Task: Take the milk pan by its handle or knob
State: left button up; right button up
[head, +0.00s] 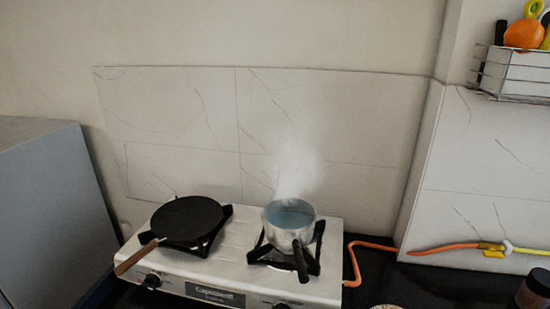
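The milk pan (278,223) is a small silver metal pan with bluish liquid in it. It stands upright on the right burner of the white stove (235,252) in the head view. Its dark handle (300,262) points toward the front of the stove. White steam rises above it. Neither of my grippers shows in the head view.
A black flat pan (187,218) with a wooden handle sits on the left burner. An orange hose (353,262) runs right from the stove. A dark bottle (533,290) stands at the lower right. A wire basket (515,75) with fruit hangs upper right. A grey cabinet (50,210) stands left.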

aim_at(300, 234)
jog(key=j+z, duration=0.35)
jog(key=j, duration=0.4)
jog(key=j+z, duration=0.4)
jog(key=j, duration=0.35)
